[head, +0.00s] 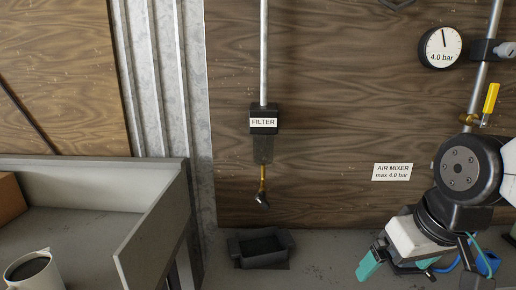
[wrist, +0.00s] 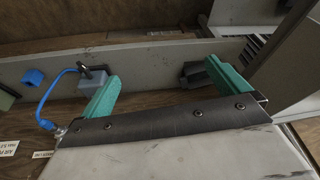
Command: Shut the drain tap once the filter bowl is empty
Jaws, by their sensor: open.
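The filter (head: 263,121) hangs from a grey pipe on the wooden wall, with a white FILTER label. Its bowl (head: 263,151) below is murky grey-brown; I cannot make out any liquid level in it. Under the bowl a thin brass stem carries the drain tap (head: 262,198), with a small dark, tilted handle; whether it is open or shut I cannot tell. A black tray (head: 240,255) stands below the tap. My gripper (head: 400,266) is open and empty, low and to the right of the filter, well apart from the tap. Its teal fingers also show in the wrist view (wrist: 160,72).
A gauge (head: 441,48) marked 4.0 bar and a yellow-handled valve (head: 491,98) are at upper right, above an AIR MIXER label (head: 392,172). A mug (head: 32,270) stands in a grey walled bench (head: 150,225) at left. A blue hose (wrist: 53,88) shows in the wrist view.

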